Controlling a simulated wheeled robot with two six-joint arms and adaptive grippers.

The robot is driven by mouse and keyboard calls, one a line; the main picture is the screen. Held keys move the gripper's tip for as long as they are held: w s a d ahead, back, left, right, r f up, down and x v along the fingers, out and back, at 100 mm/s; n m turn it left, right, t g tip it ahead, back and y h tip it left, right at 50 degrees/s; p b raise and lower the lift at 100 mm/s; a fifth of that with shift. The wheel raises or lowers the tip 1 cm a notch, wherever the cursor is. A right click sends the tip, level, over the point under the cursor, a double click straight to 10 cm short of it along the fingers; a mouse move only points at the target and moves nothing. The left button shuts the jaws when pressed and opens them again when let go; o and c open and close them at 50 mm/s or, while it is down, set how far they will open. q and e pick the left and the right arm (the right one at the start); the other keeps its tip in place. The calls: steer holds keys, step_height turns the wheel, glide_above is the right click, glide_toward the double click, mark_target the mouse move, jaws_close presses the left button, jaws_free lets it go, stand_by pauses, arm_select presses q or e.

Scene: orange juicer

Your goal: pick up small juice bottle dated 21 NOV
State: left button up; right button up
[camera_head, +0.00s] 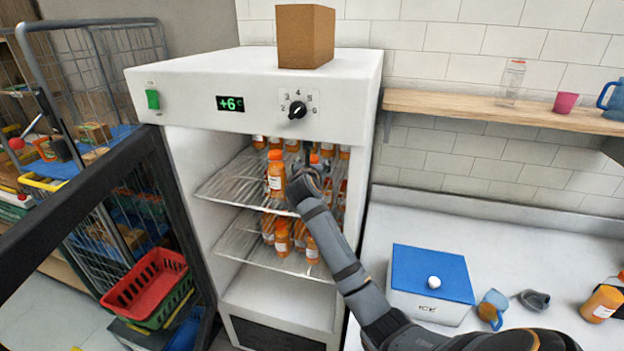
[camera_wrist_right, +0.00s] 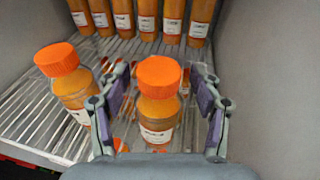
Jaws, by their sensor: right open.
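Orange juice bottles with orange caps and white labels stand on the wire shelves of the open fridge. In the right wrist view, one bottle (camera_wrist_right: 158,100) stands between the two fingers of my right gripper (camera_wrist_right: 160,95), which is open around it. A second bottle (camera_wrist_right: 70,85) stands just left of the left finger. Several more bottles (camera_wrist_right: 147,15) stand in a row at the back. In the head view, my right gripper (camera_head: 305,180) reaches into the upper shelf, beside a front bottle (camera_head: 276,175). The label dates are too small to read. My left gripper is not in view.
The upper wire shelf (camera_head: 225,182) and fridge walls bound the space around my right gripper. A lower shelf holds more bottles (camera_head: 282,238). The fridge door (camera_head: 60,200) stands open at left. A blue-lidded ice box (camera_head: 430,275) sits on the counter at right.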

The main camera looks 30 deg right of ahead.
steer(key=shift+w+d+f, duration=0.1)
steer(key=shift+w+f, duration=0.05)
steer(key=shift+w, duration=0.05)
steer(key=shift+s, duration=0.15)
steer(key=c, duration=0.6)
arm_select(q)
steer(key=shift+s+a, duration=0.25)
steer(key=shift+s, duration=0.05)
arm_select(e)
jaws_close()
